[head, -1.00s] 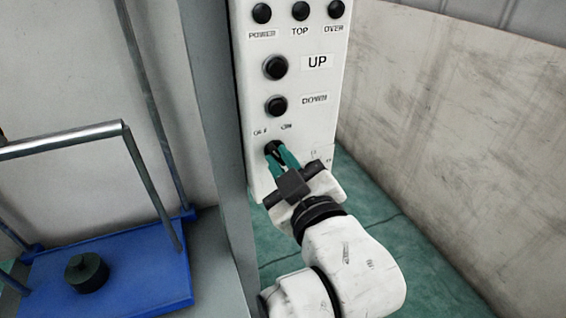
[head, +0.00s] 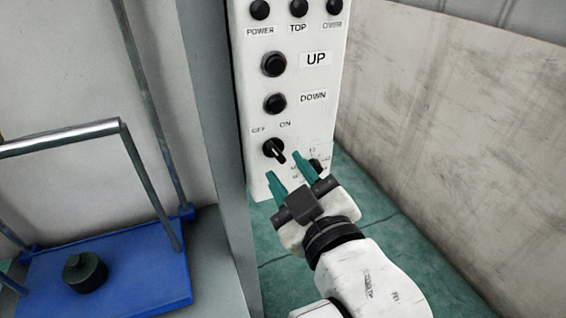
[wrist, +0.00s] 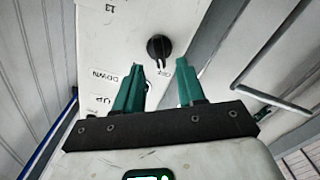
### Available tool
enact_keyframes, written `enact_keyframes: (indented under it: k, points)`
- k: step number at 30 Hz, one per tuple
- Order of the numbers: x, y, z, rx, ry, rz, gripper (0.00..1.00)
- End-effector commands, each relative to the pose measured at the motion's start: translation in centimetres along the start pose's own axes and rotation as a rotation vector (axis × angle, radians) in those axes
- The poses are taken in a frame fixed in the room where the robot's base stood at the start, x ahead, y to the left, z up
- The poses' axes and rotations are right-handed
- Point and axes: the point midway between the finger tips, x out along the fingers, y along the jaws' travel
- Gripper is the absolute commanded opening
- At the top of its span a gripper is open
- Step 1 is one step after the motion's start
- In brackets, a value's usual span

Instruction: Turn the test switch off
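The test switch (head: 273,150) is a black rotary knob low on the white control panel, below the OFF and ON labels. Its raised bar is slanted from upper left, on the OFF side, to lower right, with a pale mark at the lower right end. I cannot tell for sure which end is the pointer. My gripper (head: 284,168) has teal fingers spread apart and empty, below and right of the knob. The wrist view shows the knob (wrist: 159,46) just beyond the gap between the open fingertips (wrist: 158,66), apparently touching neither.
The white panel (head: 320,118) also bears UP (head: 274,64) and DOWN (head: 275,103) buttons and several parts on top. A grey post (head: 215,130) stands close on its left. A blue platform (head: 120,272) with a dark round weight (head: 85,272) is further left. A worn wall (head: 440,130) is on the right.

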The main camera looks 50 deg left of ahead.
Motion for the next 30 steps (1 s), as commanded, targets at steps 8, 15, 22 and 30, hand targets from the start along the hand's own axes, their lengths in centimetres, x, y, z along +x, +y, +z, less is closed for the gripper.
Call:
enact_keyframes:
  k: [8, 15, 22, 30]
  points:
    - [-5.2, 0.0, 0.1, 0.000, -0.001, 0.003, 0.39]
    - [-7.0, 0.0, 0.1, -0.001, -0.001, 0.001, 0.39]
    - [-7.1, 0.0, 0.0, -0.001, -0.001, 0.000, 0.39]
    - [-7.1, 0.0, 0.0, -0.001, -0.001, 0.000, 0.39]
